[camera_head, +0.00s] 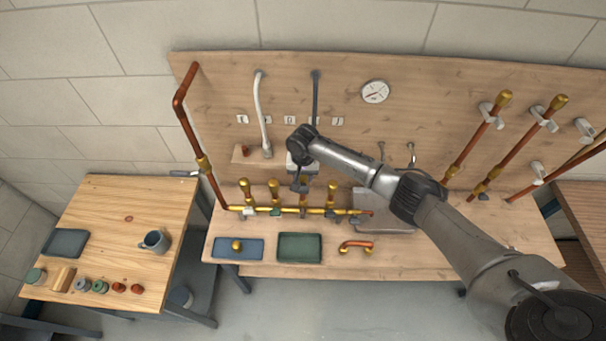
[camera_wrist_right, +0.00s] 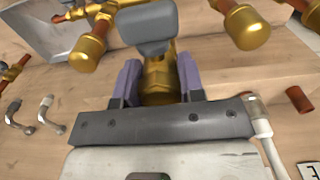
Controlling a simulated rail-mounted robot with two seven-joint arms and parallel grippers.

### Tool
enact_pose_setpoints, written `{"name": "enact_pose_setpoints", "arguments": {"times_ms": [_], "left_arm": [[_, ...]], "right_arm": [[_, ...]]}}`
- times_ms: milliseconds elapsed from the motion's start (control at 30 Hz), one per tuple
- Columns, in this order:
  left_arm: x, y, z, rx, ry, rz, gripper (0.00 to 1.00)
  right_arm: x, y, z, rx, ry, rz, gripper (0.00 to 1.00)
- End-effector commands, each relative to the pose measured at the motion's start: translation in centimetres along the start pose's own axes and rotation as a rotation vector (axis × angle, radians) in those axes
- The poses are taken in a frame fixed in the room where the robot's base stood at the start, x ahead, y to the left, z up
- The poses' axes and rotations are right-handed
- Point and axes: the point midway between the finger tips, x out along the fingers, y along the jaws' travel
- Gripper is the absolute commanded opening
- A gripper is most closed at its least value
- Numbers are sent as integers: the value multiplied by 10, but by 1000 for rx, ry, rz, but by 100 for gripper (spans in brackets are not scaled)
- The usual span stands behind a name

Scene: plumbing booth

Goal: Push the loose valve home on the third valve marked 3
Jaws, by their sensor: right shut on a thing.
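The copper and brass pipe run (camera_head: 260,209) crosses the front of the workbench with several upright brass valves on it. My right gripper (camera_head: 302,187) is over the third valve from the left, coming from above. In the right wrist view the gripper (camera_wrist_right: 159,82) is shut on a brass valve body (camera_wrist_right: 157,82), with a purple pad on each side. A grey handle (camera_wrist_right: 147,28) sits on that valve and hides part of the pipe behind. Whether the valve is fully seated is hidden. The number marks are too small to read. My left gripper is not in view.
Neighbouring brass valves (camera_head: 273,187) and (camera_head: 332,188) stand close on both sides. A blue tray (camera_head: 254,254) with a brass piece, a green tray (camera_head: 300,247) and a copper pipe piece (camera_head: 357,243) lie in front.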

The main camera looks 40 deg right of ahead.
Motion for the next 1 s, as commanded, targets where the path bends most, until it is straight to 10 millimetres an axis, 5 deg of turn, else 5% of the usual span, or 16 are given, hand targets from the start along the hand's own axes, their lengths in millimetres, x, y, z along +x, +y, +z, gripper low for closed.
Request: {"name": "enact_pose_setpoints", "arguments": {"times_ms": [833,867,1000], "left_arm": [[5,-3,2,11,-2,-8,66],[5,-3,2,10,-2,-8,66],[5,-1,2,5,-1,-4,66]], "right_arm": [[15,0,0,0,1,0,5],[15,0,0,0,1,0,39],[15,0,0,0,0,0,52]]}}
